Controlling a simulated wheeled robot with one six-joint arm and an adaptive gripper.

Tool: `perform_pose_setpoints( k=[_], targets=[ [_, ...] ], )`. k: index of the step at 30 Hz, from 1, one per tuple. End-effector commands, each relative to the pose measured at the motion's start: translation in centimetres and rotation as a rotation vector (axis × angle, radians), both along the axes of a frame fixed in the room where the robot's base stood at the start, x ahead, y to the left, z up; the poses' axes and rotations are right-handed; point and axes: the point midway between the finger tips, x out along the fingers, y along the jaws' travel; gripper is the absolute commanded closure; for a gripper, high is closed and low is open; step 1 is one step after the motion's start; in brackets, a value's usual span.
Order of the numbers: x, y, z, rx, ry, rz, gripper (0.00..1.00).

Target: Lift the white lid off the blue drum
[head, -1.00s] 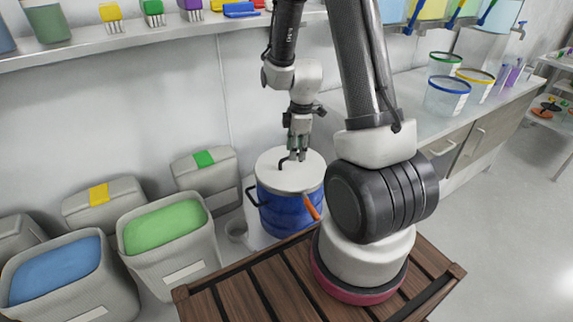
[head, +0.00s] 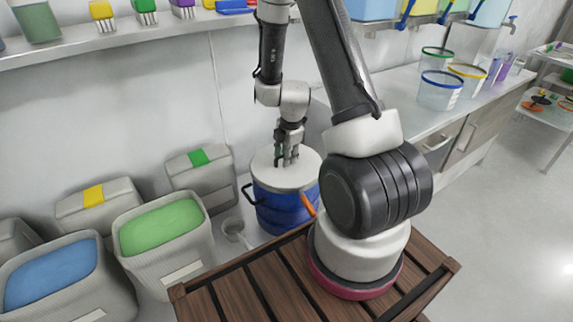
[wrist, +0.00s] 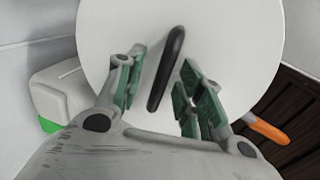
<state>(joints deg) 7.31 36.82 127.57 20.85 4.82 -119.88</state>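The blue drum (head: 280,212) stands on the floor against the wall, with a black side handle at its left. The white lid (head: 268,163) lies flat on top of it. In the wrist view the lid (wrist: 225,55) fills the middle, with its black bar handle (wrist: 167,68) running slightly tilted. My gripper (head: 288,162) is over the lid, pointing down. In the wrist view its green-padded fingers (wrist: 158,95) are spread on either side of the handle, with gaps on both sides. I cannot tell the exact fingertip height above the lid.
An orange handle (head: 308,205) sticks out by the drum's right side, close to my base. Grey bins with green powder (head: 162,228) and blue powder (head: 62,275) stand left. A small scoop (head: 235,230) lies left of the drum. A shelf (head: 110,45) runs above.

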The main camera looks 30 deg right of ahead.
Motion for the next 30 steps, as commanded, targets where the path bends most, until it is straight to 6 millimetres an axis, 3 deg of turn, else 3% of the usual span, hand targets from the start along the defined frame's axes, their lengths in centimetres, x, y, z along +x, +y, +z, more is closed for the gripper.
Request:
perform_pose_setpoints(
  k=[6, 12, 23, 30],
  targets=[
    [0.0, 0.0, -0.1, 0.0, 0.0, 0.0, 0.63],
    [0.0, 0.0, -0.1, 0.0, 0.0, 0.0, 0.99],
    [0.0, 0.0, 0.0, 0.0, -0.001, 0.0, 1.0],
    [0.1, 0.0, 2.6, 0.0, -0.004, 0.003, 1.0]
  ],
)
